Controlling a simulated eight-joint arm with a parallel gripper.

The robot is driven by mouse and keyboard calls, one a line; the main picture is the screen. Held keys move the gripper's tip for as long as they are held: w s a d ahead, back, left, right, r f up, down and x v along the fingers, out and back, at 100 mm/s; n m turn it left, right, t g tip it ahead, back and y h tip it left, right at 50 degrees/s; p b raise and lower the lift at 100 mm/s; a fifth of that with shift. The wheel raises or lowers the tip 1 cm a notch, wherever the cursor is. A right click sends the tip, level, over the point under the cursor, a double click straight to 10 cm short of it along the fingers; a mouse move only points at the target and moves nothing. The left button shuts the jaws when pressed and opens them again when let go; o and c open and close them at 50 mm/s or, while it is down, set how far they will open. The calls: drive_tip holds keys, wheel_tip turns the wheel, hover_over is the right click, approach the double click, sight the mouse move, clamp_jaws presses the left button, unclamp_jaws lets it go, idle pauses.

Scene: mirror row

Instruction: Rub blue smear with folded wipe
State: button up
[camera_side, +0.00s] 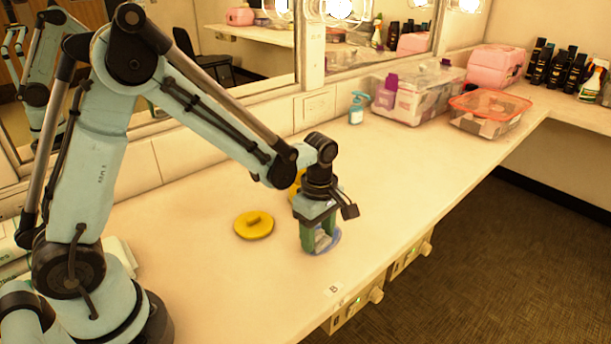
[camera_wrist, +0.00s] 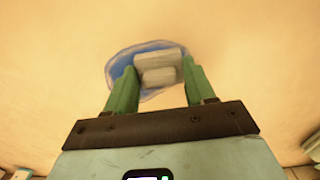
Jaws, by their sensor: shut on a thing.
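My gripper (camera_side: 318,240) is low over the counter, with its green fingers shut on a pale folded wipe. In the wrist view the folded wipe (camera_wrist: 158,68) lies between the fingertips of my gripper (camera_wrist: 156,78), over the blue smear. The blue smear (camera_wrist: 122,66) shows on the countertop to the left of and around the wipe, with a thin outline beyond it. In the side view the blue smear (camera_side: 334,243) shows beside the fingers; the rest is hidden by them. I cannot tell whether the wipe presses on the counter.
A yellow lid (camera_side: 254,226) lies left of my gripper, and another yellow thing (camera_side: 297,186) is partly hidden behind it. A blue pump bottle (camera_side: 357,107), a clear bin (camera_side: 418,95) and a red-rimmed container (camera_side: 490,115) stand farther back. The counter (camera_side: 420,180) to the right is clear.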

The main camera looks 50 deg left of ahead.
sight(346, 242)
drive_tip(key=shift+w+d, duration=0.1)
drive_tip(key=shift+d, duration=1.8)
drive_tip(key=shift+w+a, duration=0.1)
drive_tip(key=shift+w, duration=0.7)
drive_tip(key=shift+s+a, duration=0.1)
drive_tip(key=shift+a, duration=4.9)
drive_tip(key=shift+w, duration=0.75)
drive_tip(key=shift+d+f, duration=0.1)
drive_tip(key=shift+d, duration=4.75)
drive_tip(key=shift+w+d, duration=0.2)
drive_tip(key=shift+d, duration=0.05)
drive_tip(key=shift+w+a, duration=0.1)
drive_tip(key=shift+w, duration=0.65)
drive_tip(key=shift+s+a, duration=0.1)
drive_tip(key=shift+a, duration=4.95)
wheel_tip(346, 242, up, 8)
